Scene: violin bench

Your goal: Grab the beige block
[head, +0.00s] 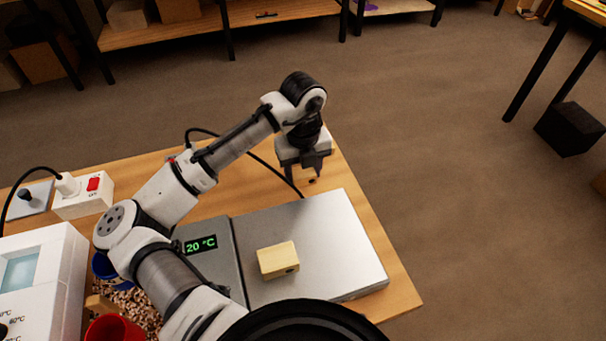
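The beige block (278,261) is a pale yellowish rectangular piece with a small dark hole at its right end. It lies on the silver plate (335,235) of a grey heating device, right of the display reading 20 °C. My gripper (305,176) is beyond the plate's far edge, above the wooden bench, pointing down. Its fingers look apart, and it is clear of the block. A small tan patch with a dark spot shows between the fingers; I cannot tell whether it is a separate thing or the bench.
At left are a white device (45,285), a white switch box (84,196) with a red switch, a blue cup (104,268), a red cup (114,329) and wood chips. A black cable (262,161) runs behind my arm. Bare floor lies right of the bench.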

